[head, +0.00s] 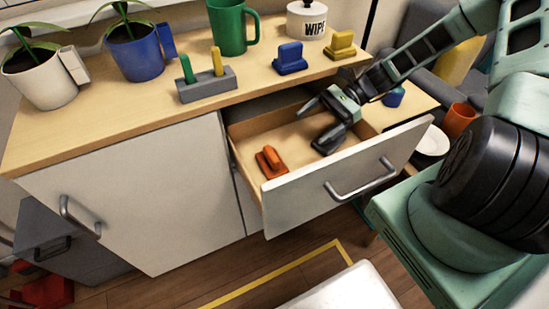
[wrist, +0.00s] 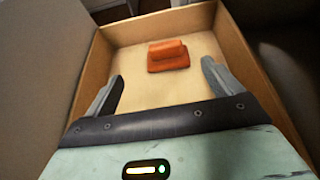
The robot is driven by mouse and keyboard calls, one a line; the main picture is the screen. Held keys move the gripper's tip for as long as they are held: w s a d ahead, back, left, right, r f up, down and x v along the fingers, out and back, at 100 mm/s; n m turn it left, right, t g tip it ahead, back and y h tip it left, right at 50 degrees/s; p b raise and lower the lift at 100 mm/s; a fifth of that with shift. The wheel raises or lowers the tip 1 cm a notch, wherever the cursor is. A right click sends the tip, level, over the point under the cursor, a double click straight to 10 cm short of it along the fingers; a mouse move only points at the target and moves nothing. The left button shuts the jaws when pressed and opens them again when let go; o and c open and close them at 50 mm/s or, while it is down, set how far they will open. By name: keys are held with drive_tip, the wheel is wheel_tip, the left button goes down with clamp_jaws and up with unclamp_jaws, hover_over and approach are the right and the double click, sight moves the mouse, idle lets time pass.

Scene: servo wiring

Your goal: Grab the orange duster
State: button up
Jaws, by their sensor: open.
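The orange duster (head: 270,161) lies on the floor of the open drawer (head: 335,175), toward its left front part in the head view. In the wrist view the orange duster (wrist: 168,56) lies beyond my fingertips, roughly midway between them. My gripper (head: 318,122) is over the drawer, to the right of and behind the duster in the head view. Its fingers are spread, with nothing between them. In the wrist view my gripper (wrist: 160,85) points toward the duster without touching it.
The drawer's walls surround the duster, with a metal handle (head: 362,180) on its front. On the countertop above stand a blue duster (head: 290,58), a yellow duster (head: 340,45), a grey holder (head: 207,86), a green mug (head: 230,27) and a wipes tub (head: 306,20).

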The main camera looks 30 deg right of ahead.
sight(268, 157)
drive_tip(key=shift+w+d+f, duration=0.25)
drive_tip(key=shift+w+d, duration=0.05)
drive_tip(key=shift+d, duration=0.1)
drive_tip(key=b+x, duration=0.2)
drive_tip(key=x, duration=1.5)
drive_tip(key=shift+w+a+r, duration=0.1)
drive_tip(key=shift+w, duration=0.05)
drive_tip(key=shift+c, duration=0.3)
drive_tip(key=c, duration=1)
